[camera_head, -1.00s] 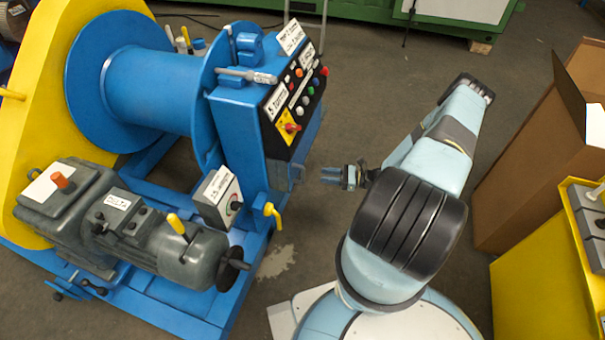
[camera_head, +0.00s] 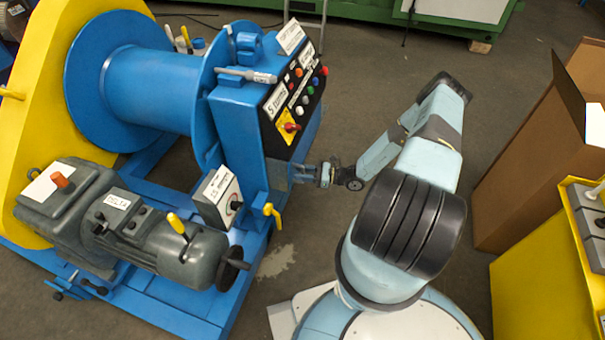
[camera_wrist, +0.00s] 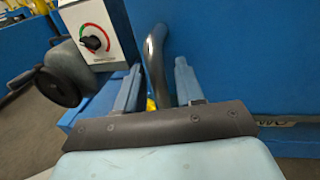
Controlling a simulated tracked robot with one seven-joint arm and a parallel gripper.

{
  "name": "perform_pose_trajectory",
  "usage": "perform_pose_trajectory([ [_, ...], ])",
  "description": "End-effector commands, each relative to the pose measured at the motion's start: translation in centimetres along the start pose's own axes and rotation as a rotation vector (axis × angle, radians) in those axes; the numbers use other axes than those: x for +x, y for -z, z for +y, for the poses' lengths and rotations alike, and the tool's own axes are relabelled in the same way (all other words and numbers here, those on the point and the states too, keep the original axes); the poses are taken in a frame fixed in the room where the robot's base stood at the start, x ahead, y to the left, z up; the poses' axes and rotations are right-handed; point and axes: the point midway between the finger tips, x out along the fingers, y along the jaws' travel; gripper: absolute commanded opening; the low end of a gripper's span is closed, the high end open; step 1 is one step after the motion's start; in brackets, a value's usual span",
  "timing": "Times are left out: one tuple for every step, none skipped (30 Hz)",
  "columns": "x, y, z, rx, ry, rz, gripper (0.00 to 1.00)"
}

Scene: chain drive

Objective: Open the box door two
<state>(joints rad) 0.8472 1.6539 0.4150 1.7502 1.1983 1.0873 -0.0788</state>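The blue control box (camera_head: 240,125) stands at the end of the blue drum, and its blue side panel fills the right of the wrist view (camera_wrist: 240,60). A curved grey handle (camera_wrist: 155,62) stands at this panel. My gripper (camera_head: 297,173) is at the lower right side of the box. In the wrist view my gripper (camera_wrist: 157,85) has its two fingers apart, one on each side of the handle. I see no clear contact between the fingers and the handle. The panel looks closed. No number two is readable on it.
A small grey dial box (camera_head: 218,197) and a yellow lever (camera_head: 272,213) are close to my gripper. A grey motor with a black handwheel (camera_head: 232,265) lies at lower left. A cardboard box (camera_head: 535,165) and yellow cabinet (camera_head: 535,275) stand at right.

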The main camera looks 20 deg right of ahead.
Motion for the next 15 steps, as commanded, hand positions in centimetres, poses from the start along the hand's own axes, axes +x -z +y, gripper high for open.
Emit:
perform_pose_trajectory([
  [0.01, 0.0, 0.0, 0.0, 0.0, 0.0, 0.37],
  [0.01, 0.0, 0.01, 0.0, 0.0, 0.0, 0.34],
  [0.01, 0.0, 0.01, 0.0, 0.0, 0.0, 0.3],
  [0.01, 0.0, 0.01, 0.0, 0.0, 0.0, 0.28],
  [0.01, 0.0, 0.01, 0.0, -0.001, 0.0, 0.25],
  [0.01, 0.0, 0.01, 0.0, -0.001, 0.0, 0.21],
  [0.02, 0.0, 0.01, 0.0, -0.001, 0.0, 0.18],
  [0.02, 0.0, 0.01, 0.0, -0.001, 0.0, 0.15],
  [0.03, 0.0, 0.01, 0.0, -0.001, 0.0, 0.11],
  [0.03, 0.0, 0.02, 0.0, -0.001, 0.0, 0.09],
  [0.03, -0.01, 0.02, 0.0, -0.001, 0.0, 0.06],
  [0.03, -0.01, 0.02, 0.0, -0.001, 0.0, 0.02],
  [0.04, -0.01, 0.01, 0.0, -0.001, 0.0, 0.0],
  [0.04, -0.01, 0.01, 0.0, -0.001, 0.0, 0.0],
  [0.05, -0.01, 0.02, 0.0, -0.001, 0.0, 0.0],
])
